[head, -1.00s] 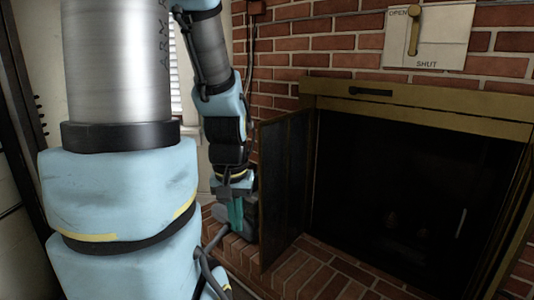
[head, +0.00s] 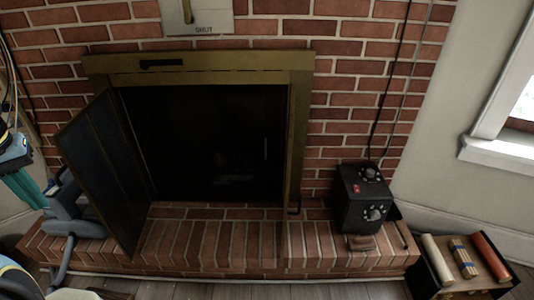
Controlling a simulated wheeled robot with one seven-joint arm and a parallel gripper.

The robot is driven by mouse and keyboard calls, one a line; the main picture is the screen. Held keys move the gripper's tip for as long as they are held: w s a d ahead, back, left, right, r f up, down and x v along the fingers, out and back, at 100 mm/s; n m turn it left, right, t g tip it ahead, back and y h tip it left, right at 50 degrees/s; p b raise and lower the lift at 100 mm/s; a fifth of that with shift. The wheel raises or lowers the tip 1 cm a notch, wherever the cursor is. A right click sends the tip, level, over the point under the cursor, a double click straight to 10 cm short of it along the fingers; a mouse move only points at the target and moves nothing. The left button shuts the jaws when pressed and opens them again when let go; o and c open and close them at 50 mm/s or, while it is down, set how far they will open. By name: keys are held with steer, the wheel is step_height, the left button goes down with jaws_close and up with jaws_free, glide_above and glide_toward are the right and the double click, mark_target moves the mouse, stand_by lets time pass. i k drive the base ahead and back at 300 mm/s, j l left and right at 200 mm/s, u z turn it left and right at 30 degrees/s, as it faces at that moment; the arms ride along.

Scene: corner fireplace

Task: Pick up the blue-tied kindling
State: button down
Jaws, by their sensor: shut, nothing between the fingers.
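A small bundle of tan sticks (head: 463,258), which looks like the kindling, lies on top of a dark box at the lower right of the head view. A narrow band crosses it; it looks bluish but is too small to be sure. My gripper (head: 34,198) is at the far left edge, partly cut off, with teal fingers pointing down. It is shut and empty, beside a grey-blue object left of the hearth. It is far from the bundle, across the whole fireplace.
The dark box (head: 428,284) also bears a cream roll (head: 437,259) and a red-orange roll (head: 491,257) on either side of the bundle. A black unit with dials (head: 362,200) stands on the brick hearth (head: 240,243). The open firebox door (head: 100,170) juts out near my arm.

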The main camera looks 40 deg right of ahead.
mark_target(466, 266)
steer(key=z, duration=3.35)
steer(key=i+l+u, duration=0.15)
steer(key=i, duration=0.35)
steer(key=i+l+u, duration=0.15)
steer(key=i, duration=0.35)
steer(key=i+l+u, duration=0.15)
steer(key=i, duration=0.35)
